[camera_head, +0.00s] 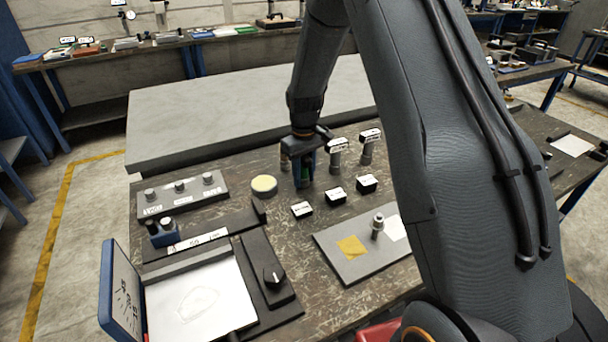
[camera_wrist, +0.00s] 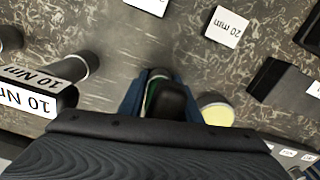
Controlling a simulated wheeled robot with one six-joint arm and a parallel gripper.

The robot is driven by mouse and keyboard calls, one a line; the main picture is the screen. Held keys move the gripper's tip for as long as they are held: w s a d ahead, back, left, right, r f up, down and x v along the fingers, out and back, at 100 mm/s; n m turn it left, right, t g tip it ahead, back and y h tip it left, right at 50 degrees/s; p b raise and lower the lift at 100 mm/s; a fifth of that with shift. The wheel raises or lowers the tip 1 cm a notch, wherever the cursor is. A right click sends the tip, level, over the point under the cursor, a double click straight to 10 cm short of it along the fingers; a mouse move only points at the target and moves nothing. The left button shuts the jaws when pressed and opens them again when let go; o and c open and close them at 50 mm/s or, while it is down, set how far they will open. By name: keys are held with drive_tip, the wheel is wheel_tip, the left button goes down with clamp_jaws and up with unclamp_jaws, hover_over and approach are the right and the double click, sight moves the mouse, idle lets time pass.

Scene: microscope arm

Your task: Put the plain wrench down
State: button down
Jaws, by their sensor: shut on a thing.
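My gripper (camera_head: 304,180) is low over the middle of the workbench, its blue fingers pointing down. It is shut on the plain wrench, which shows in the wrist view as a black, unlabelled head (camera_wrist: 170,100) with a green edge between the blue fingers. In the head view the fingers mostly hide the wrench. I cannot tell whether its lower end touches the bench. Two upright wrenches with white labels stand to the right, the nearer one (camera_head: 338,152) and the farther one (camera_head: 369,147). A wrench labelled 10 Nm (camera_wrist: 35,93) shows left in the wrist view.
A round pot with a yellow top (camera_head: 264,185) stands close left of my gripper. Small labelled black blocks (camera_head: 302,209) lie in front, one reading 20 mm (camera_wrist: 226,27). A grey plate (camera_head: 345,268) with a metal peg lies nearer. A grey box with knobs (camera_head: 182,200) is left.

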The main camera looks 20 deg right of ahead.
drive_tip(key=shift+f, duration=0.15)
drive_tip(key=c, duration=1.3)
unclamp_jaws()
wheel_tip(320, 180, up, 11)
drive_tip(key=b, duration=0.2)
drive_tip(key=shift+b, duration=0.4)
drive_tip(key=shift+r, duration=0.5)
drive_tip(key=shift+s+r, duration=0.15)
drive_tip(key=shift+s, duration=0.1)
drive_tip(key=s+f+m, duration=0.3)
drive_tip(key=s+m, duration=0.1)
drive_tip(key=s, duration=2.3)
drive_tip(key=shift+s+m+t, duration=0.2)
drive_tip(key=shift+m+t, duration=0.1)
